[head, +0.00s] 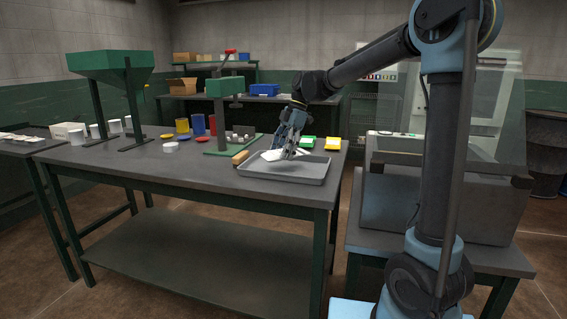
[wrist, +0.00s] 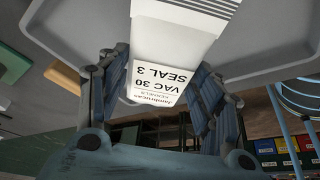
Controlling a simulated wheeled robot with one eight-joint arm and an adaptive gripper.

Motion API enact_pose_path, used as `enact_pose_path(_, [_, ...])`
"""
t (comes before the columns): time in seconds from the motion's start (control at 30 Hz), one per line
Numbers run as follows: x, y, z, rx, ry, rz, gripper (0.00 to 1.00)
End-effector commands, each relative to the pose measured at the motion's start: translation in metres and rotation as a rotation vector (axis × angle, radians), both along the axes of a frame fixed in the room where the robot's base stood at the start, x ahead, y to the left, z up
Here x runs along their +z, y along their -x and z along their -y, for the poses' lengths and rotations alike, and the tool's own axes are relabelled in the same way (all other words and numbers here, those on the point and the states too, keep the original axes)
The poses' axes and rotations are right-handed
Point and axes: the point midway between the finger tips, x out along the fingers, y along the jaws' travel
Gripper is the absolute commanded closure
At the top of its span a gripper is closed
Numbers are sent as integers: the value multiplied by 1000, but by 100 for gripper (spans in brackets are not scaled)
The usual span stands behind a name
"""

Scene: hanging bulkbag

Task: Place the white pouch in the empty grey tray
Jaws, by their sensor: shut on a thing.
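The grey tray (head: 310,180) lies on the dark workbench near its right end, with its rim raised all round; it also shows in the wrist view (wrist: 262,55). My gripper (head: 288,155) points down over the tray. In the wrist view my gripper (wrist: 158,85) has its fingers on both sides of the white pouch (wrist: 172,40), which carries a printed label reading VAC 30 SEAL 3.
A wooden-handled item (head: 240,157) lies beside the tray's left end. A green press (head: 225,110) with a red handle stands behind left. Green (head: 306,142) and yellow (head: 333,145) packs lie behind the tray. The bench's front left is clear.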

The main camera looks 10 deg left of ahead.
Motion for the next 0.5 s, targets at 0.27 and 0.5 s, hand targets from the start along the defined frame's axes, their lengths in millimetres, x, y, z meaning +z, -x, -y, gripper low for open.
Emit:
enact_pose_path(0.27, [-30,-2,2,-3,0,0,71])
enact_pose_path(0.5, [-41,-1,3,-4,0,0,71])
